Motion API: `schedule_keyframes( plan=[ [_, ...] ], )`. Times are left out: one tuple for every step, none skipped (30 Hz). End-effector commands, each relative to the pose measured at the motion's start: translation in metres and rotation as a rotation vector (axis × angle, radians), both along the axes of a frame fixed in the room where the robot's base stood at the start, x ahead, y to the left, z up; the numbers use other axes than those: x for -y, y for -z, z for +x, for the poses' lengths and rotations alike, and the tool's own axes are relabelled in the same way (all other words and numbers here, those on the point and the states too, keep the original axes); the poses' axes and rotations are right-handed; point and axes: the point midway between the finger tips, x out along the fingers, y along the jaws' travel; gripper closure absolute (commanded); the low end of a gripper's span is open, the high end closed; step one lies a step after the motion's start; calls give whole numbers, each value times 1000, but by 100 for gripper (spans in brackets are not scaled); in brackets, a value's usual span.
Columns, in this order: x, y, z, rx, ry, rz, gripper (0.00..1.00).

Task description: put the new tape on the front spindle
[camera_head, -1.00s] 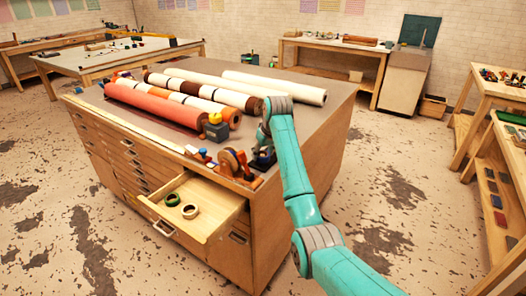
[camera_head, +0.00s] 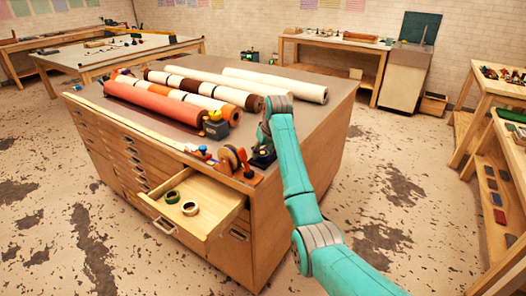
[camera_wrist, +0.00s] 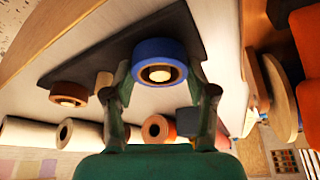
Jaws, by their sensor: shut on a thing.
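My gripper (camera_wrist: 160,72) is shut on a blue tape roll (camera_wrist: 160,51), with one finger on each side. A pale round peg end shows in the middle of the roll's hole; I cannot tell how far down the roll sits on it. Behind it is a dark base plate (camera_wrist: 200,25). A brown-orange roll (camera_wrist: 68,92) with a similar pale centre is on the plate to the left, and a short pale post (camera_wrist: 104,80) stands between. In the head view my gripper (camera_head: 262,160) is low at the cabinet's near right corner, and my arm partly hides the roll.
An open drawer (camera_head: 222,212) holds a green roll (camera_head: 172,197) and a dark-rimmed roll (camera_head: 190,208). An orange reel device (camera_head: 231,160) stands close left of my gripper. Several long foil rolls (camera_head: 190,95) lie across the cabinet top behind.

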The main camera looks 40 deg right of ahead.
Motion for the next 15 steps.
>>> schedule_keyframes(
  plan=[
    [0,1,0,0,0,0,77],
    [0,1,0,0,0,0,77],
    [0,1,0,0,0,0,77],
    [0,2,0,0,0,0,77],
    [0,2,0,0,0,0,77],
    [0,2,0,0,0,0,77],
    [0,3,0,0,0,0,77],
    [0,3,0,0,0,0,41],
    [0,3,0,0,0,0,31],
    [0,3,0,0,0,0,23],
    [0,3,0,0,0,0,16],
    [0,3,0,0,0,0,14],
    [0,3,0,0,0,0,14],
    [0,3,0,0,0,0,14],
    [0,3,0,0,0,0,14]
  ],
)
